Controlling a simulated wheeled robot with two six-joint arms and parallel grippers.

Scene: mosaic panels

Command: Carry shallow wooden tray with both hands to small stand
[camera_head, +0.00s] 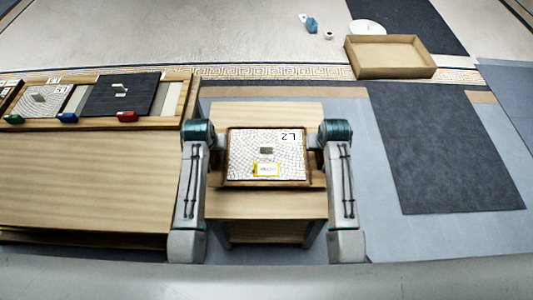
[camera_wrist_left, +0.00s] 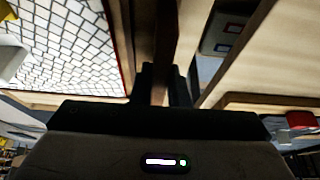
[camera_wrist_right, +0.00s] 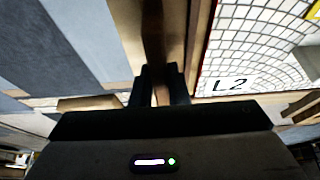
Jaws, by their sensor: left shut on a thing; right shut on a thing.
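The mosaic surface also shows in both wrist views. In the head view the fingertips are mostly hidden by my wrists.
On the left a long wooden table (camera_head: 80,180) holds a rack of panels, a dark panel (camera_head: 118,94) and red, blue and green blocks. An open cardboard box (camera_head: 390,72) is on the floor at the upper right. A dark mat (camera_head: 447,150) lies on clear floor at right.

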